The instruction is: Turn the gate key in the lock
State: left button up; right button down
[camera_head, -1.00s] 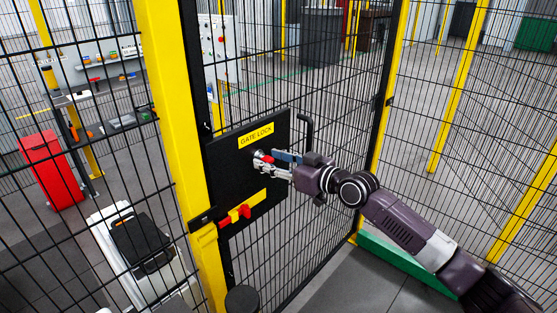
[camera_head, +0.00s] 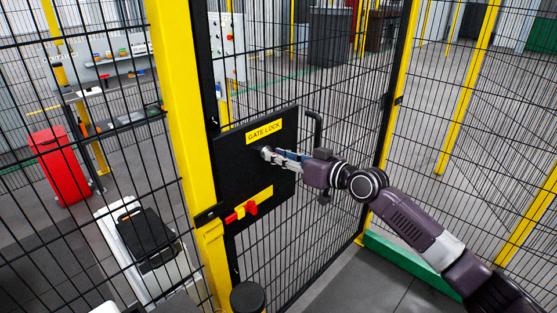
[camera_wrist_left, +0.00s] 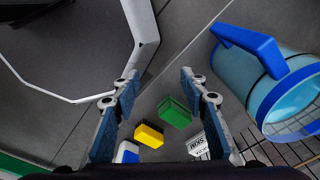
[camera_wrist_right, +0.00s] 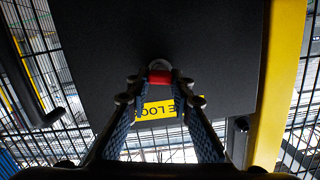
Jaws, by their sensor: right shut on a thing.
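The black gate lock plate (camera_head: 236,163) with its yellow "GATE LOCK" label (camera_head: 264,131) is mounted on the mesh gate. My right gripper (camera_head: 269,153) is at the plate's face, just below the label. In the right wrist view its fingertips (camera_wrist_right: 159,82) are shut on the red head of the gate key (camera_wrist_right: 159,76). The key's shaft and the keyhole are mostly hidden. The key is mostly covered by the fingers in the head view. My left gripper (camera_wrist_left: 160,78) shows only in the left wrist view, open and empty, away from the lock.
A red and yellow latch (camera_head: 249,207) sits low on the plate, and a black handle (camera_head: 314,130) stands at its right. A yellow post (camera_head: 180,110) is to the left. In the left wrist view a blue container (camera_wrist_left: 275,75) and small green and yellow blocks (camera_wrist_left: 174,111) lie below.

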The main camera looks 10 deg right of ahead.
jog(key=shift+m, duration=0.5)
jog(key=shift+d+f+m+b, duration=0.1)
jog(key=shift+f+m+b, duration=0.1)
jog(key=shift+m+b, duration=0.5)
jog(key=shift+r+m+y, duration=0.1)
jog(key=shift+m+y, duration=0.3)
jog(key=shift+m, duration=0.4)
jog(key=shift+w+m, duration=0.1)
jog(key=shift+m, duration=0.7)
jog(key=shift+d+m+y, duration=0.1)
jog(key=shift+m+y, duration=0.3)
jog(key=shift+m, duration=0.4)
jog(key=m, duration=0.3)
jog(key=shift+y, duration=0.3)
